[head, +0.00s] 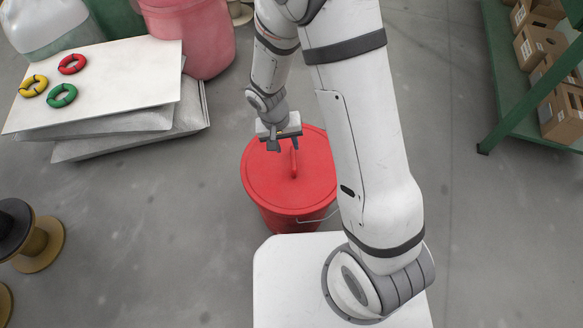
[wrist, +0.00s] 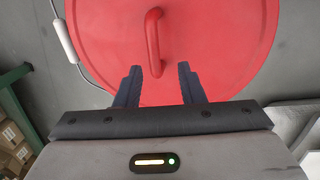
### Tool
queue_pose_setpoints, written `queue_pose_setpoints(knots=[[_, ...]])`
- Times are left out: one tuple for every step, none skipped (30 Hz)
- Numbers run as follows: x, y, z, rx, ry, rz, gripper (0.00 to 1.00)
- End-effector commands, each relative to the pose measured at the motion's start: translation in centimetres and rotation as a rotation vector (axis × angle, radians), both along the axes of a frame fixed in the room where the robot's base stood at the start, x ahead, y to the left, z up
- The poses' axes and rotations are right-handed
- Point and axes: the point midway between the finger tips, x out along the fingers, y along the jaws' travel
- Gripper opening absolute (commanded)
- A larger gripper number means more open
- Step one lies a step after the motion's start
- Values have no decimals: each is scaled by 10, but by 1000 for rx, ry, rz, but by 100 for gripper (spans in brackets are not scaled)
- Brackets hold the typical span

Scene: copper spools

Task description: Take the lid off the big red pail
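The big red pail (head: 285,217) stands on the grey floor in front of my base, with its red lid (head: 262,180) on top. The lid has an upright red handle (head: 293,160) across its middle; the handle also shows in the wrist view (wrist: 153,45). My gripper (head: 284,145) is over the lid at the handle. In the wrist view its two dark fingers (wrist: 160,84) are apart, one on each side of the handle's near end, with gaps to both. I cannot tell how far down the fingers reach along the handle.
A pale board (head: 130,85) with red, yellow and green rings lies on stacked slabs at the left. A pink barrel (head: 195,35) stands behind it. Spools (head: 40,245) stand at far left. A green shelf (head: 505,90) with cardboard boxes is at right. Floor around the pail is clear.

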Motion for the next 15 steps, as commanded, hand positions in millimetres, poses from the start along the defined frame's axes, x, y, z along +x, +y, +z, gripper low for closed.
queue_pose_setpoints(knots=[[-1, -2, -8, -1, 3, -2, 36], [-1, -3, -11, -1, 3, -3, 36], [-1, -4, -15, -1, 3, -2, 36], [-1, -5, -18, -1, 2, -1, 36], [-1, -5, -19, 0, 2, 0, 36], [-2, -6, -22, 0, 2, -1, 36], [-2, -7, -24, 0, 2, -1, 36], [-3, -9, -27, -1, 2, -1, 36], [-4, -11, -33, -1, 3, -3, 36], [-5, -12, -38, -1, 3, -3, 36], [-6, -14, -42, -1, 3, -3, 36], [-7, -17, -49, -1, 3, -3, 36], [-8, -18, -53, -1, 4, -3, 36], [-7, -19, -58, -1, 4, -2, 36], [-7, -20, -62, 0, 3, -2, 36]])
